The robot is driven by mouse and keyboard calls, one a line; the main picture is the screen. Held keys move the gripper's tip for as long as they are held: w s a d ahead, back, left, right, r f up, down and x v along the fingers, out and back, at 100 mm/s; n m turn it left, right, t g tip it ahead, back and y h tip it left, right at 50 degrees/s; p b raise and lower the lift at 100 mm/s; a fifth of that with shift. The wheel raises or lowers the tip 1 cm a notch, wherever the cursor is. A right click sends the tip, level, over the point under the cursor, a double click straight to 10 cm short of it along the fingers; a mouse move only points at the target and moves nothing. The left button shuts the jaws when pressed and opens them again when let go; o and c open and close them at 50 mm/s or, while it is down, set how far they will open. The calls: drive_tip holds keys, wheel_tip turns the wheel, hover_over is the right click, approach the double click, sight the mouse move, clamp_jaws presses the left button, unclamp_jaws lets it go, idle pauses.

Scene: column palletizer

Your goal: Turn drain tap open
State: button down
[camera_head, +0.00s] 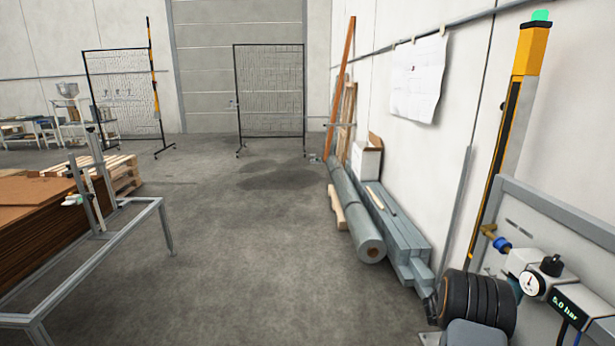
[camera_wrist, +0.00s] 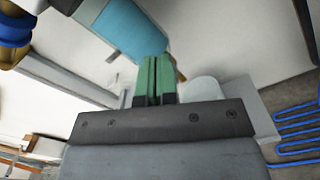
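My gripper (camera_wrist: 153,62) points upward in the wrist view, its two green fingers side by side with only a thin dark gap. Nothing can be made out between them. The fingertips overlap the lower end of a blue cylindrical bowl (camera_wrist: 115,30); I cannot tell whether they touch it. A small brownish part (camera_wrist: 179,74) shows just right of the fingertips. It may be the drain tap, but it is mostly hidden. In the head view, the air unit (camera_head: 528,262) carries a round gauge (camera_head: 532,284) and a lit display (camera_head: 570,309) in bar. My gripper is hidden there.
A brass fitting with a blue part (camera_head: 497,240) sits left of the air unit. A grey panel (camera_head: 560,215) stands behind it. A grey roll (camera_head: 356,215) and stacked profiles (camera_head: 402,235) lie along the wall. A metal frame (camera_head: 105,258) stands left; the floor between is clear.

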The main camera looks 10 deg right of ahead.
drive_tip(key=shift+s+a+f+b, duration=0.1)
drive_tip(key=shift+s+f+b, duration=0.45)
drive_tip(key=shift+b, duration=0.75)
drive_tip(key=shift+s+r, duration=0.1)
drive_tip(key=shift+r, duration=0.05)
idle(0.4)
drive_tip(key=shift+a+r, duration=0.2)
drive_tip(key=shift+a, duration=2.75)
drive_tip(key=shift+f, duration=0.1)
